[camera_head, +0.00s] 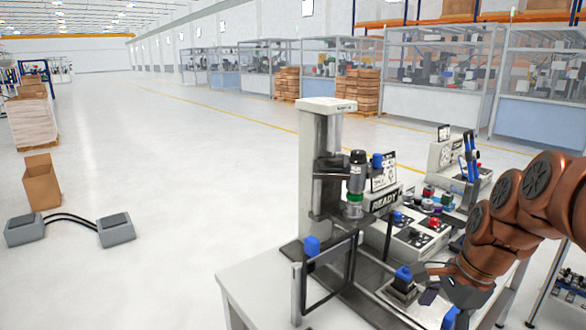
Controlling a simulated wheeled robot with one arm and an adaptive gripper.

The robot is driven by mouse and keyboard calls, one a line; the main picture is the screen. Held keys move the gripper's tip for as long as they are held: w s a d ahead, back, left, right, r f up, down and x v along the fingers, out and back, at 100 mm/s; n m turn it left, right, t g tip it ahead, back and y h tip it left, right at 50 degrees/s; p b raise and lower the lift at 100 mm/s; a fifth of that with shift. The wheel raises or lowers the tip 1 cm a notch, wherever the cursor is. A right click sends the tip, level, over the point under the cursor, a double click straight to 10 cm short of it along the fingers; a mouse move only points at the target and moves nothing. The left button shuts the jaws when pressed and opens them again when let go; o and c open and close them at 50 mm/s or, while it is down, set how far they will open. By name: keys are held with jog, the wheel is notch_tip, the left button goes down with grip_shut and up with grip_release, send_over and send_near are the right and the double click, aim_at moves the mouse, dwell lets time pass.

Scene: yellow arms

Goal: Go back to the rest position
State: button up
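My copper-coloured arm comes in from the right edge, and my gripper (428,283) hangs low over the front of the workbench (255,290). Its dark fingers are next to a blue knob or part (403,274) on a small dark block. I cannot tell whether they touch it. The fingers are small and partly merge with the dark fixtures, so their opening is unclear. Another blue piece (450,318) shows just below the gripper, partly cut off by the frame.
A tall press-like machine (320,165) with a READY display (385,200) stands left of my arm. A dark guard frame (328,280) is in front of it. A control panel with coloured buttons (433,223) lies behind my gripper. The floor left is open, with two grey pedals (115,230) and a box (41,185).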

jog(key=s+a+f+n+g+h+p, duration=0.1)
jog(key=s+a+n, duration=0.3)
jog(key=s+n, duration=0.4)
jog(key=s+a+f+n+g+h+p, duration=0.1)
jog(key=s+a+f+n+g, duration=0.1)
jog(key=s+n, duration=0.7)
jog(key=s+a+f, duration=0.1)
jog(key=s+a, duration=0.1)
jog(key=s, duration=0.2)
jog(key=shift+s+a+n+h, duration=0.2)
jog(key=shift+a+n+h, duration=0.05)
jog(key=shift+n+h, duration=0.05)
